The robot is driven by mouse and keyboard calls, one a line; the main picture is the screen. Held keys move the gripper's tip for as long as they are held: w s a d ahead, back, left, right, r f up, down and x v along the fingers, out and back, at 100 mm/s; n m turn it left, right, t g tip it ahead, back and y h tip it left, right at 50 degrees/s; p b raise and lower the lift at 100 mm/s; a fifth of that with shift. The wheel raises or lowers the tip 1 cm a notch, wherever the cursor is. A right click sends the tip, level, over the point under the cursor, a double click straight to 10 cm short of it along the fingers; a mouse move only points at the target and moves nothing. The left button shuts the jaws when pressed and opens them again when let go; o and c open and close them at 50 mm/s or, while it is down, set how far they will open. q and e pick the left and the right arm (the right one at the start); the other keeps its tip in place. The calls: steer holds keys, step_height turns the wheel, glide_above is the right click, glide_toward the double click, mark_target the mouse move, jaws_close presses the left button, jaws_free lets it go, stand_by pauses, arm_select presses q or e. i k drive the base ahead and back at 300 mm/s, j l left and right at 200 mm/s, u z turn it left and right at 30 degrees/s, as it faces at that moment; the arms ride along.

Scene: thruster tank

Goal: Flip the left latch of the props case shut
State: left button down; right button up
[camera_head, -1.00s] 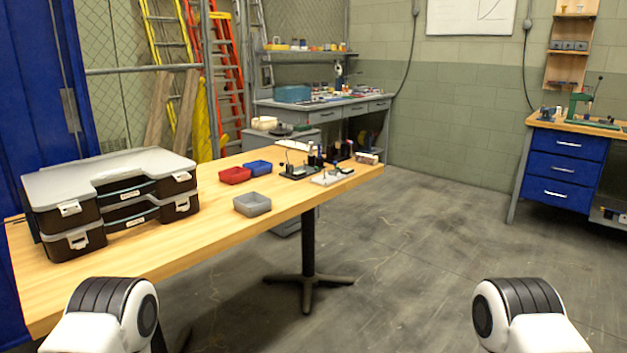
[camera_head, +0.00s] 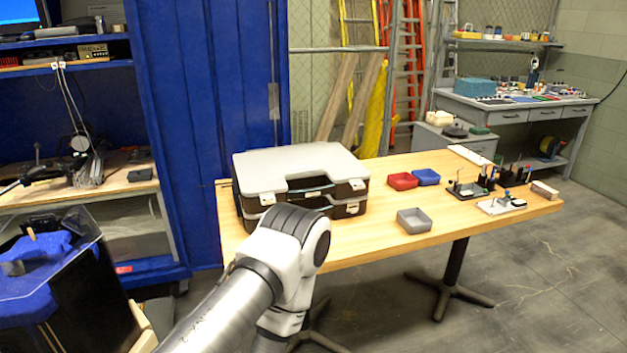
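The upper case (camera_head: 300,165) has a light grey lid and a dark front with a handle. I cannot read which one is the props case. A pale left latch (camera_head: 267,199) and a right latch (camera_head: 357,184) show on the upper case; whether they are open or shut is too small to tell. The lower case's right latch (camera_head: 352,208) shows, but its left front is hidden behind my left arm. My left arm's elbow is in front of the cases. Neither gripper is in view.
The wooden table (camera_head: 370,241) also holds a red bin (camera_head: 403,181), a blue bin (camera_head: 427,177), a grey bin (camera_head: 414,221) and small tools at its right end. A blue cabinet (camera_head: 205,120) stands behind at left. Floor right of the table is clear.

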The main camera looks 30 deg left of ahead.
mark_target(268, 200)
steer(key=u, duration=1.25)
